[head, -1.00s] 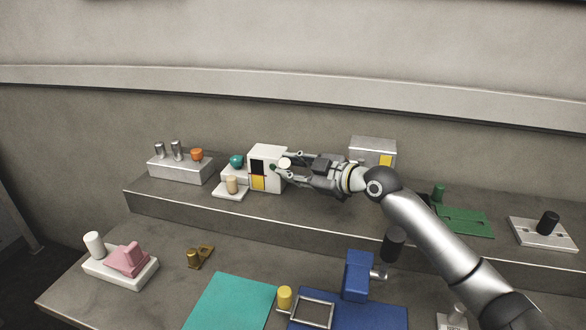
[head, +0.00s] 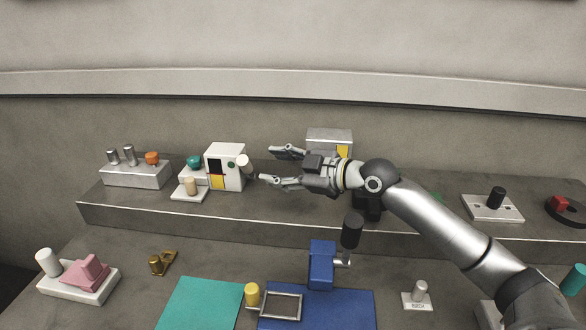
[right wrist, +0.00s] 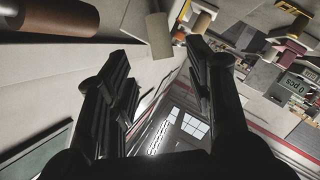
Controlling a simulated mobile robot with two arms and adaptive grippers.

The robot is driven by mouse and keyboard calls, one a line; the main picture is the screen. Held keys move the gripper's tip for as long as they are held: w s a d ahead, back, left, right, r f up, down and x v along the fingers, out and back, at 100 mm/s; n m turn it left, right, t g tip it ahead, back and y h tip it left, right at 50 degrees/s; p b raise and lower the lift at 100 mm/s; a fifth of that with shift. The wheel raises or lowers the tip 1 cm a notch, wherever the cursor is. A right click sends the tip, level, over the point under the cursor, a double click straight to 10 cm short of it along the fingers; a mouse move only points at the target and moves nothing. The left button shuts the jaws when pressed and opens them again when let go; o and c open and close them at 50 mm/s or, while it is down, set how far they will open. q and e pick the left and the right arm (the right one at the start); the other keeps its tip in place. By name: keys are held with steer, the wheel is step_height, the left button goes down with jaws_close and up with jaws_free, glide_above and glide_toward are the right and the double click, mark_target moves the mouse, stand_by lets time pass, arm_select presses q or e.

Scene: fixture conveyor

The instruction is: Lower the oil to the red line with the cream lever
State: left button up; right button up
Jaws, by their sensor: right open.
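The white gauge box (head: 227,157) stands on the raised shelf. Its front has a dark window with yellow oil (head: 217,182) in the lower part. The red line is too small to make out for certain. The cream lever (head: 245,165) sticks out at the box's right side, tilted, beside a green round spot. My right gripper (head: 268,165) is open and empty, just right of the lever and apart from it. In the right wrist view its two dark fingers (right wrist: 165,75) are spread with nothing between them. My left gripper is not in view.
Left of the box are a teal knob (head: 194,161), a tan peg (head: 191,185) and a grey block with an orange knob (head: 152,158). A grey box (head: 329,136) stands behind my right gripper. A blue fixture (head: 321,265) stands on the lower table.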

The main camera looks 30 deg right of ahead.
steer(key=shift+v, duration=2.1)
steer(key=shift+r, duration=0.1)
